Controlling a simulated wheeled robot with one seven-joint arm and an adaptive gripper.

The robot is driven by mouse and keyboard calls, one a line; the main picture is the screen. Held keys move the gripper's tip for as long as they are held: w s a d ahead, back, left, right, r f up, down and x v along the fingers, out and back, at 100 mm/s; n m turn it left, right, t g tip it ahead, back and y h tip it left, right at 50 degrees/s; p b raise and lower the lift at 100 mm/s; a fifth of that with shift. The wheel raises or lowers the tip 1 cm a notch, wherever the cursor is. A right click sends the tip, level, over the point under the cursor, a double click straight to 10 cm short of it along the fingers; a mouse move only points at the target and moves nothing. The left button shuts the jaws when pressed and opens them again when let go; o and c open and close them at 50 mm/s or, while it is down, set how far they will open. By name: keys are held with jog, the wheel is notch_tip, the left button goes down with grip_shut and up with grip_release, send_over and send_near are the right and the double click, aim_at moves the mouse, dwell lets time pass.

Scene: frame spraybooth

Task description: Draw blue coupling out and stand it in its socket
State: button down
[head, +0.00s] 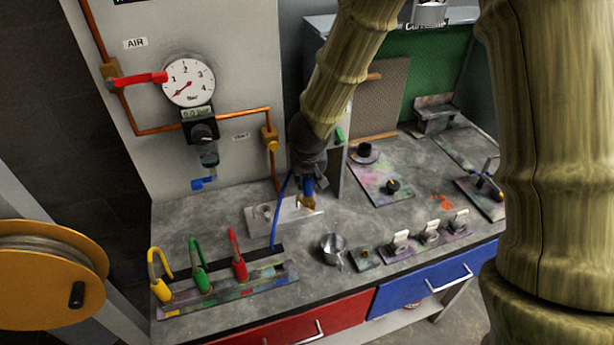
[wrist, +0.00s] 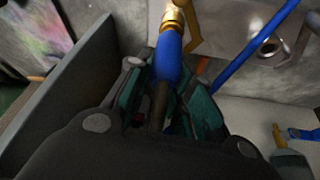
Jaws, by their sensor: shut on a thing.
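My gripper (head: 307,178) is shut on the blue coupling (head: 308,188), low over the metal plate (head: 285,221) at the back of the bench. In the wrist view the blue coupling (wrist: 169,58) sits between the dark fingers and its brass end (wrist: 173,18) points away from me. The brass end is at a brass piece by the plate; I cannot tell whether they are joined. A round metal socket (head: 265,211) stands on the plate, left of the coupling, and shows in the wrist view (wrist: 270,46).
The rack (head: 230,290) at the front left holds yellow (head: 160,288), green (head: 201,280) and red (head: 238,267) couplings. A metal cup (head: 333,248) stands right of it. A panel with a gauge (head: 188,80) rises behind. A grey divider (head: 345,150) stands close right of my gripper.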

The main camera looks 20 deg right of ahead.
jog(key=shift+r+p, duration=3.05)
jog(key=shift+p, duration=0.7)
